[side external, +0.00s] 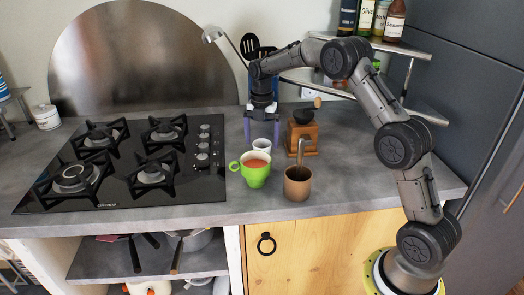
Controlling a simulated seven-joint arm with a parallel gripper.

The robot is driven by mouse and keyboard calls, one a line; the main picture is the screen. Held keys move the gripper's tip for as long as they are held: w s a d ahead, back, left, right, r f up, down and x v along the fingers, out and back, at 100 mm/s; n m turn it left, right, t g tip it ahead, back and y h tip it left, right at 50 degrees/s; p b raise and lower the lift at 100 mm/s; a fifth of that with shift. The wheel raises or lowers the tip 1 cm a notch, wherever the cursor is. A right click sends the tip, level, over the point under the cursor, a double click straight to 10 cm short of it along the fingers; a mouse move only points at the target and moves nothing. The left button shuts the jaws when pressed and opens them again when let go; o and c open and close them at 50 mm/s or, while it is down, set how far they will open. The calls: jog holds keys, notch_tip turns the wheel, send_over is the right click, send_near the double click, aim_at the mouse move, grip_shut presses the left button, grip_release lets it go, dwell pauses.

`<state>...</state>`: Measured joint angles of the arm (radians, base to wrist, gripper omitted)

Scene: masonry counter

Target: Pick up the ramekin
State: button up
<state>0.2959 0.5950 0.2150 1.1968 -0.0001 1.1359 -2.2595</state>
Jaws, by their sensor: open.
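The ramekin, by its look the small white cup (262,147), stands on the counter behind the green mug. My gripper (261,138) points down over it, with its two purple-grey fingers spread apart. The fingertips show to the left and right of the ramekin's rim in the picture. I cannot tell how far down or how deep they are relative to the rim, or whether they touch it. Nothing shows held between the fingers. The ramekin's lower part is partly hidden by the green mug.
The green mug (254,175) with reddish contents stands just in front. A brown cup (297,188) with a handle sticking up is at front right. A wooden grinder (302,135) stands close on the right. The black cooktop (130,165) lies left. A metal shelf (395,47) holds bottles.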

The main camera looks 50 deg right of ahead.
jog(key=shift+f, duration=1.15)
jog(key=c, duration=1.4)
jog(key=shift+c, duration=0.2)
jog(key=shift+r, duration=0.15)
